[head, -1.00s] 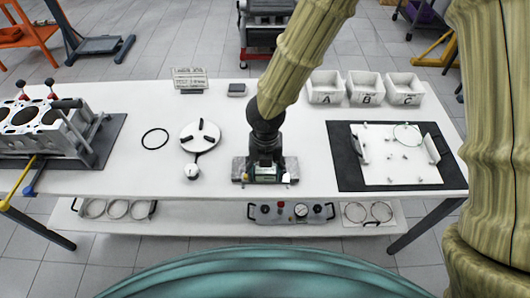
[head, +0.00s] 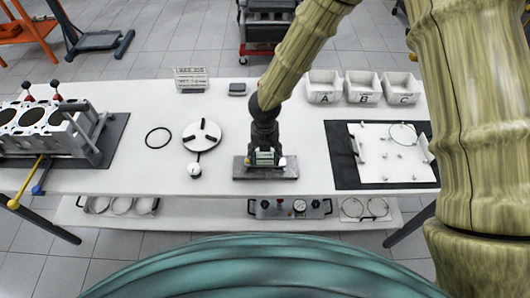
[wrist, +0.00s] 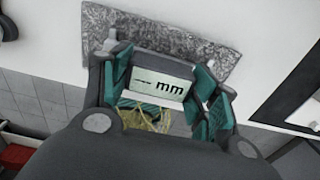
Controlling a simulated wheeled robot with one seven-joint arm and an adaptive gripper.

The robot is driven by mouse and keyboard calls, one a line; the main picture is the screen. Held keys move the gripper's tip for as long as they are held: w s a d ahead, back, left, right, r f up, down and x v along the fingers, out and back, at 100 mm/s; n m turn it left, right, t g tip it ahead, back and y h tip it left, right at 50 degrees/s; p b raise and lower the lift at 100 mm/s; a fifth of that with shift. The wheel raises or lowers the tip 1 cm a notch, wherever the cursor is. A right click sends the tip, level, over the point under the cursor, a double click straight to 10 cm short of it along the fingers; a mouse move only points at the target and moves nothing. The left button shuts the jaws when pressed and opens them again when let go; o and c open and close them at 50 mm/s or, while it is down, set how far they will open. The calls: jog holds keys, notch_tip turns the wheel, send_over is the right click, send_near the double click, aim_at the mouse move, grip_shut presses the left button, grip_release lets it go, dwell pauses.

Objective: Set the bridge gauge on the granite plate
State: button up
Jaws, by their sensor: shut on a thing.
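The bridge gauge (wrist: 162,75), a small block with a display reading dashes and "mm", sits between the green-padded fingers of my gripper (wrist: 165,92). In the head view the gauge (head: 264,158) is over the granite plate (head: 246,172), a grey speckled slab near the table's front edge. My gripper (head: 265,150) is shut on the gauge from above. The plate also shows beyond the gauge in the wrist view (wrist: 190,40). I cannot tell whether the gauge's underside touches the plate. The plate's middle is partly hidden by the gauge and gripper.
A round three-armed fixture with a dial (head: 202,135) and a black ring (head: 158,138) lie left of the plate. An engine block (head: 45,130) stands at far left. A dark mat (head: 342,172) with a white board is at right. Bins A, B and C (head: 362,88) stand behind.

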aim_at(265, 155)
jog(key=shift+f, duration=0.25)
jog(key=o, duration=1.3)
jog(key=shift+r, duration=0.1)
notch_tip(265, 155, up, 12)
jog(key=b, duration=0.2)
